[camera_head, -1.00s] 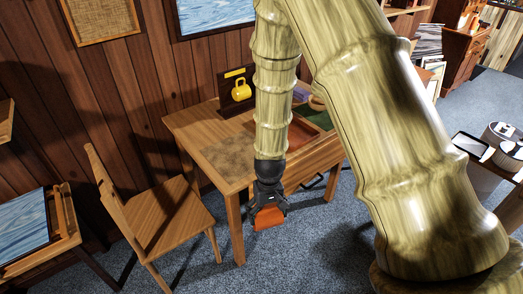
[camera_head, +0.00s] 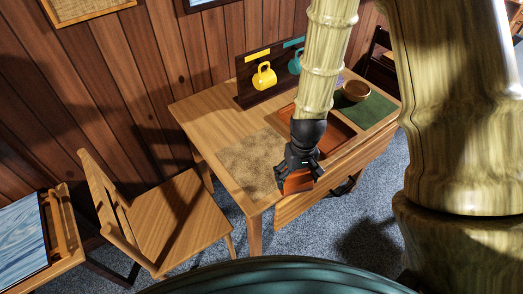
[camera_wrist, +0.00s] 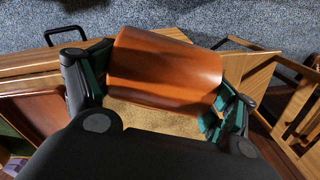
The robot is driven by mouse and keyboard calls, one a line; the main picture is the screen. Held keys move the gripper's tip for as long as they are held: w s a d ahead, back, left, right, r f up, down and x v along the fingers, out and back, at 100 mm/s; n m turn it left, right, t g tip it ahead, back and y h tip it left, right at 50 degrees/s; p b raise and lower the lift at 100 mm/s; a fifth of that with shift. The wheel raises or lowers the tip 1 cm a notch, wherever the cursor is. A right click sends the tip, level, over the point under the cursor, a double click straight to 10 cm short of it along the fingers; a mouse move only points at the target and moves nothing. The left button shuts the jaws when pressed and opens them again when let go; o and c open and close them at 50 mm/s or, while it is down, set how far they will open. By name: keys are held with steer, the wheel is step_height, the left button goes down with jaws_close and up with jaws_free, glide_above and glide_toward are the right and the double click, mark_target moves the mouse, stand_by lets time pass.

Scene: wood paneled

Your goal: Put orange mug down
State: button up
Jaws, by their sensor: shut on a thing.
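My gripper (camera_head: 299,172) is shut on the orange mug (camera_head: 296,182), which hangs just below the fingers near the front edge of the wooden table (camera_head: 208,123). In the wrist view the mug (camera_wrist: 165,68) lies across the picture between the two fingers of my gripper (camera_wrist: 160,85). Its handle does not show clearly. A tan mat (camera_head: 250,162) lies on the table just left of the mug in the head view, and the mat (camera_wrist: 150,121) shows behind the mug in the wrist view. I cannot tell how high the mug is above the table.
A dark rack holds a yellow mug (camera_head: 264,76) and a teal mug (camera_head: 296,62). A reddish tray (camera_head: 338,134), a green mat (camera_head: 372,114) and a wooden bowl (camera_head: 356,91) are to the right. A wooden chair (camera_head: 180,220) stands at the left. The table's left part is clear.

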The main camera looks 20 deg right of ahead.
steer(key=w+a+p, duration=0.1)
steer(key=w, duration=0.3)
steer(key=w+a+f+p, duration=0.1)
steer(key=w+a+p, duration=0.1)
steer(key=w, duration=0.3)
steer(key=w+a+p, duration=0.1)
steer(key=w+a, duration=0.1)
steer(key=w, duration=0.2)
steer(key=shift+w+a+f, duration=0.15)
steer(key=shift+w, duration=0.25)
steer(key=shift+s+f+p, duration=0.1)
steer(key=shift+f+p, duration=0.45)
steer(key=shift+p, duration=0.1)
steer(key=shift+f+p, duration=0.4)
steer(key=shift+f, duration=0.8)
steer(key=shift+f, duration=0.1)
steer(key=o, duration=1.1)
steer(key=shift+r, duration=0.2)
